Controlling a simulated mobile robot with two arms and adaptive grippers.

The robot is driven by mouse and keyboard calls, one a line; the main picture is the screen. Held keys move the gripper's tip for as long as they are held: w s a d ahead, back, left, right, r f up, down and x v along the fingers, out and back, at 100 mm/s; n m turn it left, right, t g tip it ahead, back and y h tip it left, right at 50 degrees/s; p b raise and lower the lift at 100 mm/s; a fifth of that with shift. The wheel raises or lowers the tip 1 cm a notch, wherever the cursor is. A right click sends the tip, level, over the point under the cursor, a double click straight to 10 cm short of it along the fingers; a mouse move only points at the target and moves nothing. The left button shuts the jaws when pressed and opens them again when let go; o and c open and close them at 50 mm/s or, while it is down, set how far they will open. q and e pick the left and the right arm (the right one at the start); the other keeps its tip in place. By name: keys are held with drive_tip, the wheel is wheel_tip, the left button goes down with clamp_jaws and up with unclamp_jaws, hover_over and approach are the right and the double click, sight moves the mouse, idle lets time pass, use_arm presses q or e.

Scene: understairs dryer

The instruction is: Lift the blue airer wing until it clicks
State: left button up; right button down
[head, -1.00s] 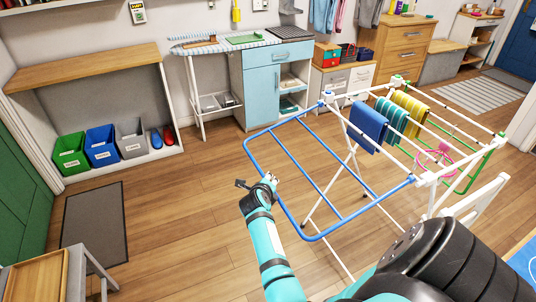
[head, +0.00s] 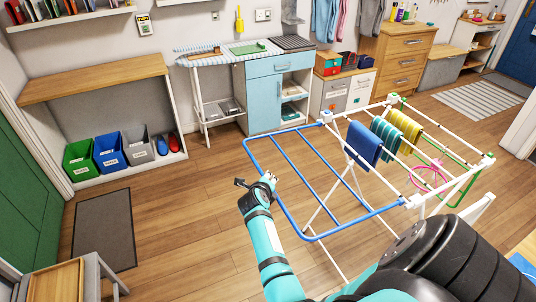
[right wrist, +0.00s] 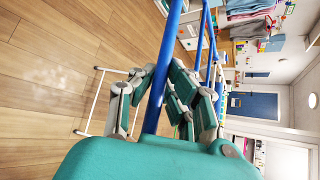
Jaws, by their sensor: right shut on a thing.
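The blue airer wing (head: 362,220) is a tube frame with cross bars. It extends left from the white airer (head: 478,166) in the head view, held out roughly flat above the floor. My right gripper (head: 269,179) is at the wing's outer left bar. In the right wrist view, the fingers of my right gripper (right wrist: 163,95) are closed around a blue tube of the wing (right wrist: 170,40). Whether the wing's joint is latched cannot be seen. My left gripper is not in view.
A blue towel (head: 364,143), a teal towel (head: 386,135) and a yellow towel (head: 405,128) hang on the airer. A pale blue cabinet (head: 268,98) stands behind. Bins (head: 110,155) sit under a shelf at left.

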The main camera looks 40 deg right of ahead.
drive_tip(key=shift+w+a, duration=0.15)
drive_tip(key=shift+a, duration=0.05)
drive_tip(key=c, duration=1.3)
unclamp_jaws()
drive_tip(key=shift+a+r, duration=0.1)
drive_tip(key=shift+a, duration=0.05)
drive_tip(key=shift+c, duration=0.2)
drive_tip(key=shift+d, duration=0.2)
wheel_tip(320, 180, up, 9)
drive_tip(key=shift+a+r, duration=0.15)
drive_tip(key=shift+r, duration=0.4)
drive_tip(key=shift+f, duration=0.1)
